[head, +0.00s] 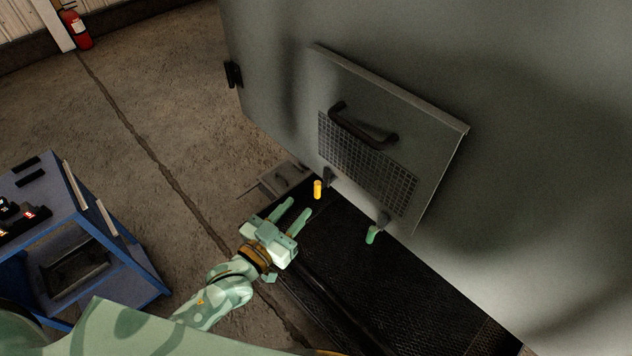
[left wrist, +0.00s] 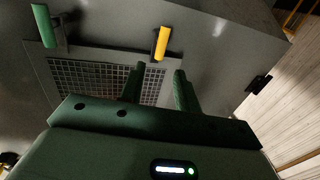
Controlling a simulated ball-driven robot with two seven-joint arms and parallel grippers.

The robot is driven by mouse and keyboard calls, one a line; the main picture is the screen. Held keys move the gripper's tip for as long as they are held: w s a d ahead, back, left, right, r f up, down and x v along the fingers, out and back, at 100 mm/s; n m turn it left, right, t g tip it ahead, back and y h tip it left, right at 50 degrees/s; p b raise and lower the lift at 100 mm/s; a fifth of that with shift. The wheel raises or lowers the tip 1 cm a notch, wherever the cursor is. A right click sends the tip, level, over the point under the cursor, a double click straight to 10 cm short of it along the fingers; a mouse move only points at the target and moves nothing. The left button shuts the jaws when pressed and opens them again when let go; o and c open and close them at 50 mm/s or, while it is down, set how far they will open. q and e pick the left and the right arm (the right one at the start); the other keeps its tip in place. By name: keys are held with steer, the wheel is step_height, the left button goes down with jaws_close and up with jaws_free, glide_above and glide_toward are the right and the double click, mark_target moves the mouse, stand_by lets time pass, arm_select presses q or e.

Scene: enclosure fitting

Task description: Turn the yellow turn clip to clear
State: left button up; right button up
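The yellow turn clip (head: 318,189) sits at the lower left corner of the vented panel (head: 425,125) on the grey enclosure. It also shows in the left wrist view (left wrist: 162,43), just beyond my fingertips. A green turn clip (head: 371,235) sits at the panel's lower right; it also shows in the left wrist view (left wrist: 43,26). My left gripper (head: 297,213) is open and empty, its two fingers pointing toward the yellow clip with a gap between them. They appear apart from the clip. My right gripper is not in view.
The panel has a dark handle (head: 362,127) and a mesh grille (head: 367,165). A black ribbed platform (head: 390,300) lies below the enclosure. A blue cart (head: 75,235) stands at the left. A fire extinguisher (head: 77,29) is far off. Open concrete floor lies between.

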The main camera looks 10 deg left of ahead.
mark_target(316, 188)
arm_select(q)
steer(key=x, duration=0.9)
steer(key=shift+w, duration=0.1)
steer(key=shift+d, duration=0.1)
jaws_close()
